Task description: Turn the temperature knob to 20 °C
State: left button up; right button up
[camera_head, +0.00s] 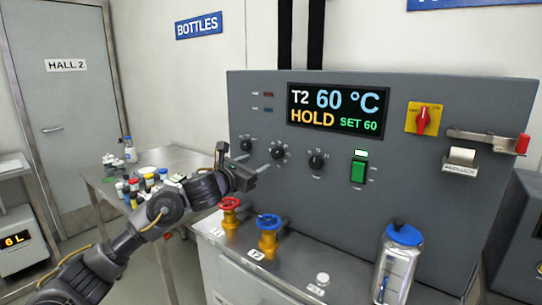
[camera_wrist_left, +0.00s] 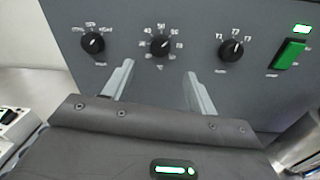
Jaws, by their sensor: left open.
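The temperature knob (camera_head: 277,153) is the middle of three small black knobs on the grey panel. In the left wrist view the knob (camera_wrist_left: 160,45) has a ring of numbers and a °C mark below it; its pointer is too small to read surely. The display (camera_head: 338,110) reads T2, 60 °C, HOLD, SET 60. My left gripper (camera_head: 243,160) is open and empty in front of the panel. In the left wrist view its fingertips (camera_wrist_left: 159,69) are spread, one to each side and below the temperature knob, which looks untouched. My right gripper is out of view.
The left knob (camera_wrist_left: 93,43) and the T1–T3 knob (camera_wrist_left: 231,50) flank it. A green switch (camera_head: 358,170) is further right. A blue-lidded flask (camera_head: 398,262) stands at right. Bottles crowd the left table (camera_head: 185,160).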

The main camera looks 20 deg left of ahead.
aim_at(275, 153)
pick_arm(q)
jog(key=p+x, duration=0.2)
jog(key=x, duration=0.6)
jog(key=shift+w+d+r, duration=0.1)
jog(key=shift+w+d, duration=0.05)
jog(key=shift+w, duration=0.1)
jog(key=shift+w+d+p, duration=0.2)
jog(key=shift+w+p, duration=0.15)
jog(key=shift+w, duration=0.2)
jog(key=shift+c, duration=0.3)
